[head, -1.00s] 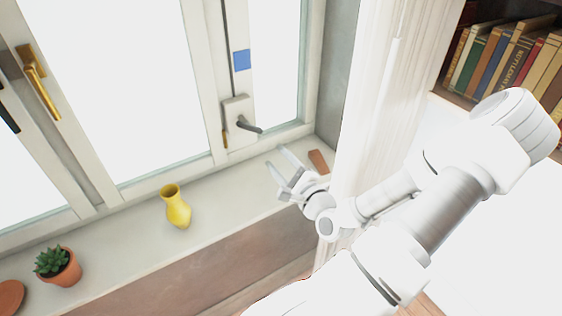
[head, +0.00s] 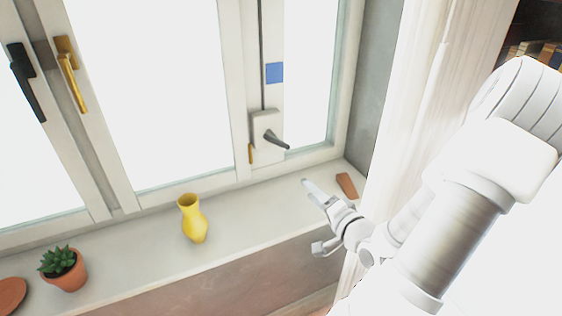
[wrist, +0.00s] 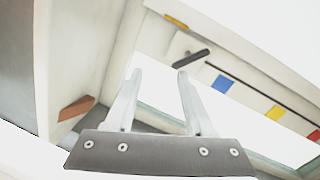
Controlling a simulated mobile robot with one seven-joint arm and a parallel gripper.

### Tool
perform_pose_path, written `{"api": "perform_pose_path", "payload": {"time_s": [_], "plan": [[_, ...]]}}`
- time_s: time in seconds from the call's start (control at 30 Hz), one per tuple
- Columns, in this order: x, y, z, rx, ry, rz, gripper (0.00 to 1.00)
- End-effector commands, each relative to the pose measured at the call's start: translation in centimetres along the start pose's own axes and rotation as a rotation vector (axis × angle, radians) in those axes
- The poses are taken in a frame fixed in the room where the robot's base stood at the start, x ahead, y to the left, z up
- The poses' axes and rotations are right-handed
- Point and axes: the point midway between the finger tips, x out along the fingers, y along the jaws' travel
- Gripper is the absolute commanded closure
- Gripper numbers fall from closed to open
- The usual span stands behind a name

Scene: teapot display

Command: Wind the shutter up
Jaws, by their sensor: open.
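The shutter winder is a white box (head: 264,122) on the window frame with a dark grey crank handle (head: 276,138) that slants down to the right. In the wrist view the crank handle (wrist: 191,58) lies beyond the fingertips, apart from them and a little to the right. The wrist view also shows a yellow mark (wrist: 275,112) and a red mark (wrist: 314,134) along this line. My gripper (head: 312,216) is open and empty over the front of the sill, below and right of the crank.
On the sill (head: 255,222) stand a yellow vase (head: 193,218) and a potted succulent (head: 65,268). A terracotta-coloured wedge (head: 346,185) lies at the right end, near my gripper. A pale curtain (head: 420,90) hangs to the right. Brass (head: 70,75) and black (head: 26,82) window handles are at left.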

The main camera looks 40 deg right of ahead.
Motion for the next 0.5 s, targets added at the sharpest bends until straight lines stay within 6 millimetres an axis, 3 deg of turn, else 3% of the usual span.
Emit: {"api": "perform_pose_path", "payload": {"time_s": [0.03, 0.2, 0.5], "plan": [[0.3, 1.4, 0.3, -0.146, -0.006, 0.009, 0.46], [0.6, 1.7, -0.2, -0.645, -0.008, 0.027, 0.46], [0.5, -0.7, -0.5, -1.509, 0.052, 0.023, 0.46]]}}
